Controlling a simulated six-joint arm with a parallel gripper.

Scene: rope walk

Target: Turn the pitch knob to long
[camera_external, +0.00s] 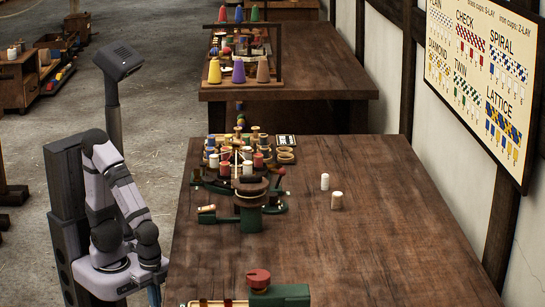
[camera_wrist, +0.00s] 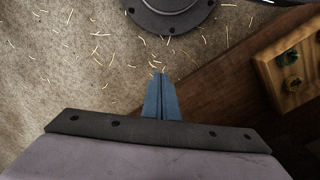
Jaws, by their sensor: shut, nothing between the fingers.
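The knob is not in the wrist view.
A green rope machine (camera_external: 250,215) with several coloured spools stands mid-bench on the left. Two pale pegs (camera_external: 325,181) stand to its right. A wooden block (camera_wrist: 288,66) with metal fittings lies on the bench in the wrist view. The bench's right side is clear.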

